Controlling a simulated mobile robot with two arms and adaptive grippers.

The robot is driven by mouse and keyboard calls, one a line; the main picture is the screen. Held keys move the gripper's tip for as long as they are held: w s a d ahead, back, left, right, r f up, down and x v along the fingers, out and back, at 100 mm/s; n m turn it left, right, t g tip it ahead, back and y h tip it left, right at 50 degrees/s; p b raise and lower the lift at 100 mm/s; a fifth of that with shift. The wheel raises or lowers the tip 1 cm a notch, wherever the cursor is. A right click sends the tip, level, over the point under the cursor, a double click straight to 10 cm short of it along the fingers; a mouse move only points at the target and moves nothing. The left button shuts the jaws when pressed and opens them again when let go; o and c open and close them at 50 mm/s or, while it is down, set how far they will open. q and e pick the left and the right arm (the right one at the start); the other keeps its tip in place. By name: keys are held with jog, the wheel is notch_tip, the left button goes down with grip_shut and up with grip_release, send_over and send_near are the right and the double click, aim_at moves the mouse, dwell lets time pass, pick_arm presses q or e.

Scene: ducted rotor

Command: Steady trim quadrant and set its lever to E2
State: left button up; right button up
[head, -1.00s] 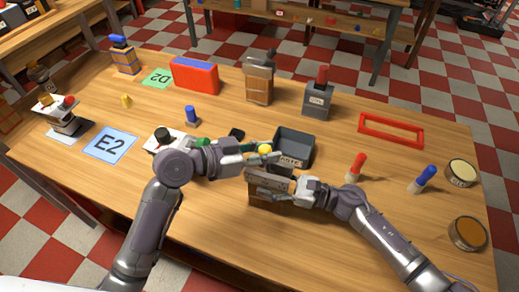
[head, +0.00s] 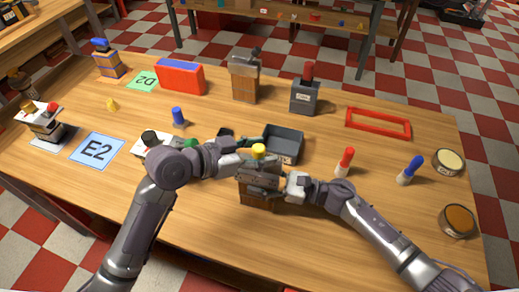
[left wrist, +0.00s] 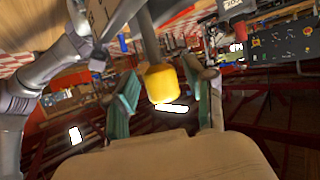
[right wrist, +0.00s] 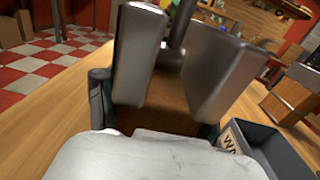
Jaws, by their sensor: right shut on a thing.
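The trim quadrant appears to be the wooden-sided block (head: 257,199) at the front middle of the table. Its lever ends in a yellow knob (head: 258,150), which also shows in the left wrist view (left wrist: 161,83). My left gripper (head: 256,146) is open, with its green-padded fingers on either side of the knob and small gaps visible. My right gripper (head: 262,181) is shut on the quadrant's body; in the right wrist view the brown wood (right wrist: 170,105) lies between its fingers. The scale marks are hidden or too small to read. A blue E2 card (head: 97,150) lies at the left.
A dark open bin (head: 284,146) stands just behind the quadrant. A white-plated device with a black knob (head: 151,143) is near my left forearm. Red (head: 345,162) and blue (head: 410,171) handled items stand at the right.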

pick_arm(q)
jog(key=v, duration=1.2)
dwell(0.5)
pick_arm(e)
jog(key=o, duration=1.6)
